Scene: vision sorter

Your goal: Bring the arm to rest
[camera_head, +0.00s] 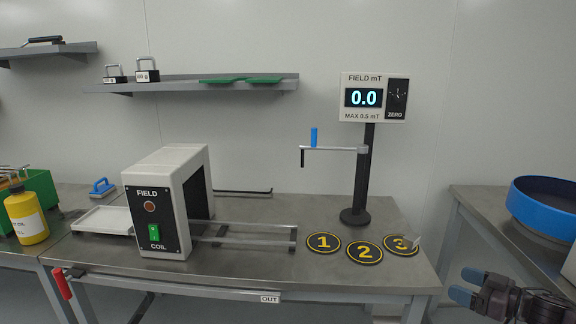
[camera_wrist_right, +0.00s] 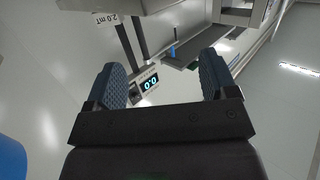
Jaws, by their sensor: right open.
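My right gripper (camera_head: 466,284) is at the lower right in the head view, off the right end of the table. Its blue fingertips point left and stand apart, with nothing between them. In the right wrist view the two blue fingers (camera_wrist_right: 164,82) are spread and empty. My left gripper is not in view.
The table (camera_head: 300,262) holds a field coil box (camera_head: 160,215), a meter stand (camera_head: 374,90) reading 0.0 and round numbered pads (camera_head: 323,243). A small pale piece (camera_head: 415,241) is at pad 3. A blue round bowl (camera_head: 545,205) stands on the right table.

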